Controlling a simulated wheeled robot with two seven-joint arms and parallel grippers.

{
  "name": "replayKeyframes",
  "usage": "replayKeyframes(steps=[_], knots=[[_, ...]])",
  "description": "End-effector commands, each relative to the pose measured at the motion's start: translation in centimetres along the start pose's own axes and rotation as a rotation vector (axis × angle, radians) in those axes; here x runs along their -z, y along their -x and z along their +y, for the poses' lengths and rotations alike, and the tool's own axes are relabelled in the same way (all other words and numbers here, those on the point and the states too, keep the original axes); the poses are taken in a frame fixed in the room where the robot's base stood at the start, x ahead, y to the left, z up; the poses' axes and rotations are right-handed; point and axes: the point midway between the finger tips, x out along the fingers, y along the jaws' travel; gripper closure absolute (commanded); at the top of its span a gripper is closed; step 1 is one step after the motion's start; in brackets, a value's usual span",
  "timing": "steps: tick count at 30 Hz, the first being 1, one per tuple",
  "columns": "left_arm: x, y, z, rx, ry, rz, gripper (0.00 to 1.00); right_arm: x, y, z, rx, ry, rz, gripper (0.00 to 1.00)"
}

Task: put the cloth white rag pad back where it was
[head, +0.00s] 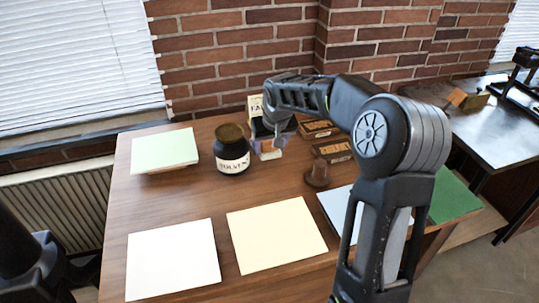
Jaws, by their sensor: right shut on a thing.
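My right gripper (268,139) is at the back middle of the table, just right of the dark solvent jar. It is shut on a small whitish pad (270,154), which looks like the white rag pad. The pad is small in view and partly covered by the fingers. I cannot tell whether it touches the table. My left gripper is not in view.
The jar (231,152) stands close left of my gripper. Labelled boxes (333,151), a brown stamp-like piece (317,174) and a lettered card (255,105) are near it. Pale sheets (276,233) lie in front. The table's (190,198) middle left is bare.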

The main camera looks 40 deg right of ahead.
Motion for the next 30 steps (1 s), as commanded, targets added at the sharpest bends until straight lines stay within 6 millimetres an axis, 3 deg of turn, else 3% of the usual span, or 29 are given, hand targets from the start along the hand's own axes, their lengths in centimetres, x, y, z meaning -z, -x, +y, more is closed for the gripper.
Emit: replayKeyframes(steps=[7, 16, 28, 29, 30], knots=[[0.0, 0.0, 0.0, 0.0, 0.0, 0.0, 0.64, -0.1, -0.1, 0.0, 0.0, 0.0, 0.0, 0.8], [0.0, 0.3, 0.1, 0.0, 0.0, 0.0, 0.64, -1.4, -3.3, 0.0, 0.0, -0.001, 0.0, 0.8], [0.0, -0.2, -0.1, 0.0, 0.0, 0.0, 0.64, -1.6, -3.9, 0.0, 0.001, 0.0, 0.002, 0.8], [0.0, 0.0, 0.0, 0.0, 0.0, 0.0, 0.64, -1.5, -3.7, 0.0, 0.001, -0.001, 0.002, 0.39], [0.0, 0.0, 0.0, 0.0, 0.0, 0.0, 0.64, -1.5, -3.7, 0.0, 0.001, -0.001, 0.001, 0.36]])
